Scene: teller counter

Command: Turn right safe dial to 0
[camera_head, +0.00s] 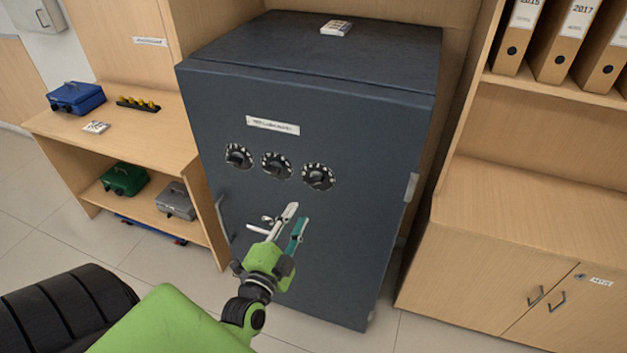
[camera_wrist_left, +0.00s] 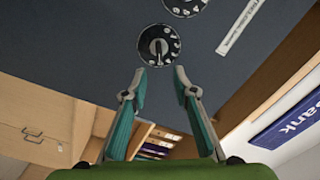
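The dark blue-grey safe (camera_head: 300,110) has three round dials in a row on its door. The right safe dial (camera_head: 319,177) has a dark knob and pale marks around it; its numbers are too small to read. In the left wrist view the right dial (camera_wrist_left: 159,45) lies just beyond the gap between my fingertips. My left gripper (camera_head: 299,212) is open and empty, in front of the door below the right dial, apart from it. It also shows open in the wrist view (camera_wrist_left: 160,72). My right gripper is not in view.
The middle dial (camera_head: 276,166) and left dial (camera_head: 238,156) sit beside it, below a white label (camera_head: 273,126). A door handle (camera_head: 223,216) stands out at the left. Wooden shelves with cash boxes are left; a cabinet (camera_head: 540,240) with binders above is right.

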